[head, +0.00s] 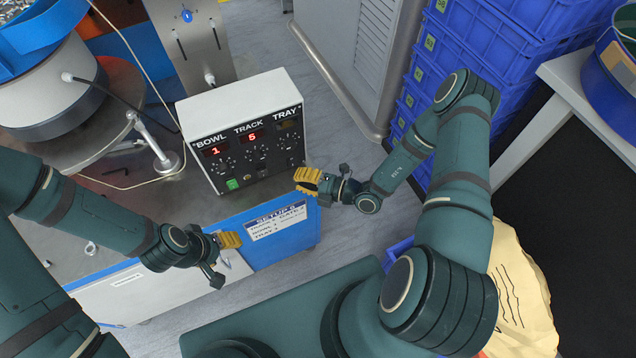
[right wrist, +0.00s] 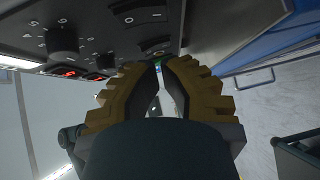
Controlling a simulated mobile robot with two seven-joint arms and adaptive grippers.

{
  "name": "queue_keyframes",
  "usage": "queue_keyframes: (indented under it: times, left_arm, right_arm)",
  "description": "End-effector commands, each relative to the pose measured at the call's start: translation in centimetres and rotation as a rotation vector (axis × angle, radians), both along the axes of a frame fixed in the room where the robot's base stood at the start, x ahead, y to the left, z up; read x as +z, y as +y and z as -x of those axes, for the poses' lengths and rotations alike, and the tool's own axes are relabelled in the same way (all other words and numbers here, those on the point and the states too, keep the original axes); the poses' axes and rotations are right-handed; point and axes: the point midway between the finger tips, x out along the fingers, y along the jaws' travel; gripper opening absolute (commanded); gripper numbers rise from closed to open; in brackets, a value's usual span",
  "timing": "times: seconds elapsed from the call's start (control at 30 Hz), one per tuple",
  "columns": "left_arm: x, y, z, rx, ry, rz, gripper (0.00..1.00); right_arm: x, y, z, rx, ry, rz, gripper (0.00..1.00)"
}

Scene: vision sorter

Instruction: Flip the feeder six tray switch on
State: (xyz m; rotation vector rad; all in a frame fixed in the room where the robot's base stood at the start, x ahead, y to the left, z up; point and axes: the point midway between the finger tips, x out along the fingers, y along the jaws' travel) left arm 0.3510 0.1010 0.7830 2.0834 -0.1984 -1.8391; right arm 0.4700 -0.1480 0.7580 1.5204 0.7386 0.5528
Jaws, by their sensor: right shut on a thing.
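The feeder control box (head: 240,130) is a black panel with a white top, with columns marked BOWL, TRACK and TRAY. The BOWL display (head: 215,151) shows a red 1 and the TRACK display (head: 252,138) a red 5; the TRAY display (head: 288,124) looks dark. My right gripper (head: 297,179) is at the panel's lower right, below the TRAY column. In the right wrist view its yellow fingers (right wrist: 158,66) close at the panel face on a small part, apparently the tray switch, mostly hidden by them. My left gripper (head: 236,240) is below the box; its opening is unclear.
A setup card (head: 275,224) hangs on the blue-edged cabinet front below the box. A bowl feeder (head: 45,85) stands at left. Grey floor (head: 345,215) lies right of the cabinet.

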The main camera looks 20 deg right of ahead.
Motion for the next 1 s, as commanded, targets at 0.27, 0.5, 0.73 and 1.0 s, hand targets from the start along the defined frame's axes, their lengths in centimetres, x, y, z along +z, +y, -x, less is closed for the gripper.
queue_keyframes:
  times: [0.27,0.5,0.73,1.0]
  left_arm:
    - [-0.5,0.0,0.2,-0.002,0.003,0.000,0.60]
    - [-0.5,0.0,0.2,-0.003,0.004,0.001,0.60]
    - [-0.7,0.0,0.2,-0.004,0.005,0.001,0.60]
    - [-3.4,-0.1,0.7,-0.012,0.014,0.003,0.60]
  right_arm:
    - [-0.4,-0.2,-3.2,-0.002,-0.003,0.003,0.00]
    - [-0.4,-0.2,-3.5,-0.003,-0.002,0.002,0.00]
    - [-0.5,-0.2,-3.6,-0.003,-0.011,0.002,0.00]
    - [-1.5,-0.2,-4.5,-0.005,-0.190,-0.006,0.00]
